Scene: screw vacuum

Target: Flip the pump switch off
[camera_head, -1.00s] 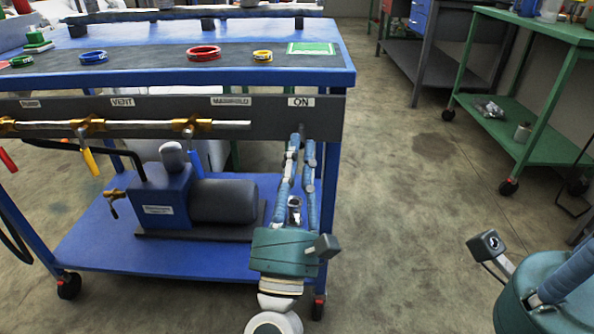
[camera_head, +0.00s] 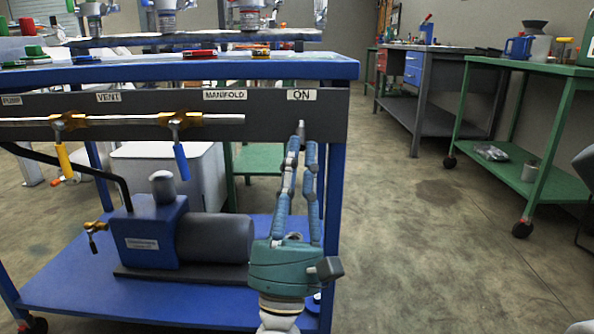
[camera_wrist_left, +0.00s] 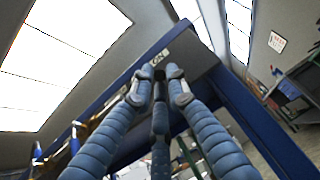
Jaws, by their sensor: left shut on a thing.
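The pump switch (camera_head: 301,129) is a small grey lever on the dark front panel, right below the ON label (camera_head: 301,95). My left gripper (camera_head: 302,142) reaches up from below with its blue fingers, and its tips are closed around the lever. The fingertips mostly hide the switch, so its exact tilt is hard to tell. In the left wrist view the fingertips (camera_wrist_left: 156,76) come together just under the label. The pump (camera_head: 190,235), with a blue body and dark motor, sits on the cart's lower shelf. My right gripper is not clearly seen.
The panel carries a pipe with a yellow valve handle (camera_head: 65,160) and a blue valve handle (camera_head: 181,162), left of the switch. The blue cart's right leg (camera_head: 332,210) stands close beside my left gripper. Floor to the right is open, up to a green table (camera_head: 530,180).

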